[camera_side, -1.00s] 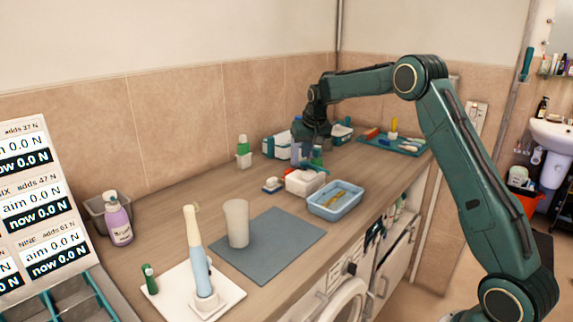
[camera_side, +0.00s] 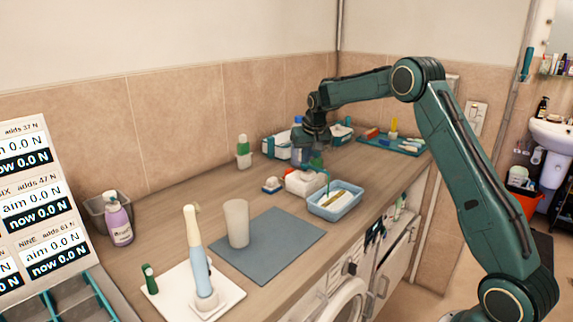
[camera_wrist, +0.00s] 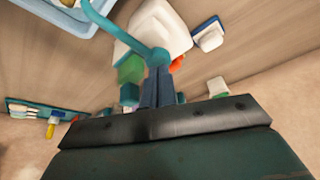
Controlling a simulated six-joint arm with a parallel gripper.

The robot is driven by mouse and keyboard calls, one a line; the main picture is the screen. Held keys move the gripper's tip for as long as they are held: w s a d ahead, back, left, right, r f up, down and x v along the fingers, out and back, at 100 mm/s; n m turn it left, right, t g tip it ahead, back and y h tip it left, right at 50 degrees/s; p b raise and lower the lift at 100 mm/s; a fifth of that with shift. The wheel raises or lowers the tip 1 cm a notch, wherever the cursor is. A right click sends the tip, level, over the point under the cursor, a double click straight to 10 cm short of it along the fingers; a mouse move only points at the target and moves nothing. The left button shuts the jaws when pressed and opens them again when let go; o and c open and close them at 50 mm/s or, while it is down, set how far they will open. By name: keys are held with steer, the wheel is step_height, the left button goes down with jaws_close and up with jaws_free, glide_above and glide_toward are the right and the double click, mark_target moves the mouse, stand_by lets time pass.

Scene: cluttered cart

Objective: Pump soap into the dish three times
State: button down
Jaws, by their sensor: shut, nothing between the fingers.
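The dish appears to be the light blue tray (camera_side: 318,207) right of centre. It holds a brownish-yellow item and a pale patch; a corner shows in the wrist view (camera_wrist: 88,22). The soap pump's teal curved spout (camera_wrist: 135,38) reaches from near my fingertips toward the tray; in the side view a thin teal upright line (camera_side: 328,181) shows above it. The pump's body is mostly hidden by my gripper. My gripper (camera_side: 316,153) points down, shut and empty, its fingers (camera_wrist: 157,84) at the spout's root. I cannot tell whether they touch the pump head.
A white box-like item (camera_side: 303,184) stands beside the tray, with a small blue-and-white item (camera_side: 271,185) to its left. A teal tray (camera_side: 400,145) lies behind right. A grey mat (camera_side: 268,250) with a beige cup (camera_side: 237,224) is in front.

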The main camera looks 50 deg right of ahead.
steer(key=shift+f, duration=0.45)
steer(key=shift+r, duration=1.35)
steer(key=shift+f, duration=1.25)
steer(key=shift+r, duration=1.25)
steer(key=shift+f, duration=1.35)
steer(key=shift+r, duration=1.35)
